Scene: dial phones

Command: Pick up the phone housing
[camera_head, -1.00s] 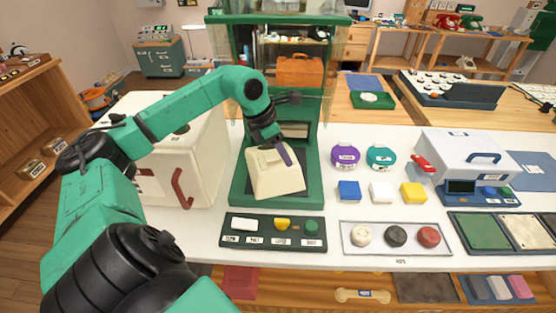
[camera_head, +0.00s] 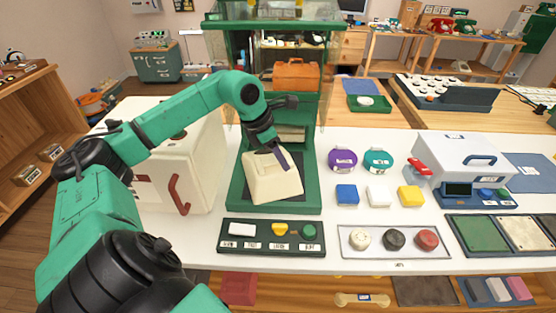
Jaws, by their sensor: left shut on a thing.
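The cream phone housing (camera_head: 268,183) is at the green press-like stand (camera_head: 238,205) in the middle of the white table. It looks a little tilted, and I cannot tell whether it touches the base beneath it. My left gripper (camera_head: 281,160) reaches in from the left and is shut on the upper part of the housing. One dark finger shows across its top right; the other finger is hidden. My right gripper is not in view.
A white box with a red handle (camera_head: 179,195) stands close under my left arm. A dark green button panel (camera_head: 262,248) lies in front of the stand. Purple and teal round containers (camera_head: 342,159) and coloured blocks (camera_head: 347,193) lie to the right.

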